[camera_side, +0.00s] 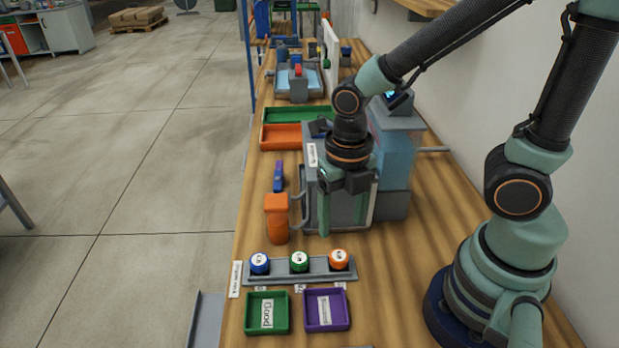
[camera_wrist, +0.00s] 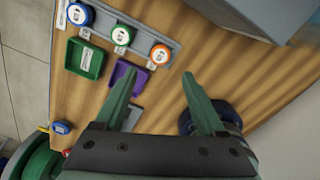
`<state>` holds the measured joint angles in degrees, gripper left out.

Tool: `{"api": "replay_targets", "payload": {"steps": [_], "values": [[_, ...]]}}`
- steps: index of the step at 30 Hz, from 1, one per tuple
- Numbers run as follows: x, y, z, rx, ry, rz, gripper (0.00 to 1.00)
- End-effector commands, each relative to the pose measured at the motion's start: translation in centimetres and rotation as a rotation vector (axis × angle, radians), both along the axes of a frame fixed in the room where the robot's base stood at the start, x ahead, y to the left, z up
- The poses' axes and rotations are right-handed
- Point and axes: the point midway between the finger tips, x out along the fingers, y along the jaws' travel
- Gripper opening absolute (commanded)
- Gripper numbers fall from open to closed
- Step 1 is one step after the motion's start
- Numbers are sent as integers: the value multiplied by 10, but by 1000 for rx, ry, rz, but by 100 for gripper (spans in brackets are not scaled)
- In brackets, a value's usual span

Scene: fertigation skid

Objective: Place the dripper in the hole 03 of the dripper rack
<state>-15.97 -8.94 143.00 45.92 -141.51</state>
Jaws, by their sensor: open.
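The grey dripper rack (camera_side: 278,277) stands near the front of the bench and shows at the top left of the wrist view (camera_wrist: 100,24). Three round drippers with white labelled tops sit in it: blue (camera_side: 260,263) at left, green (camera_side: 299,261) in the middle, orange (camera_side: 339,259) at right. Hole numbers are too small to read. A small blue round piece with a pale label (camera_wrist: 62,127) shows at the lower left of the wrist view; I cannot tell whether it is a dripper. My gripper (camera_side: 343,210) is open and empty, above and behind the rack's right end.
A green tray (camera_side: 249,313) marked "Good" and a purple tray (camera_side: 348,311) lie in front of the rack. A grey machine with a clear tank (camera_side: 392,150) stands beside my gripper. Bare bench lies right of the rack.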

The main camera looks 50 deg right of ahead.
Motion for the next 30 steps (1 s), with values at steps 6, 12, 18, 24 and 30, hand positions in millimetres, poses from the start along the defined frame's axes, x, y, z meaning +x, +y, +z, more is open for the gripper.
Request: {"api": "replay_targets", "payload": {"steps": [6, 12, 18, 24, 30], "values": [[1, 0, 26, 1, -4, 0, 72], [2, -2, 36, 5, -16, -84, 72], [13, -12, 53, 48, -90, -530, 72], [23, -27, 74, 142, -162, -1105, 72], [31, -42, 96, 284, -204, -1674, 72]]}}
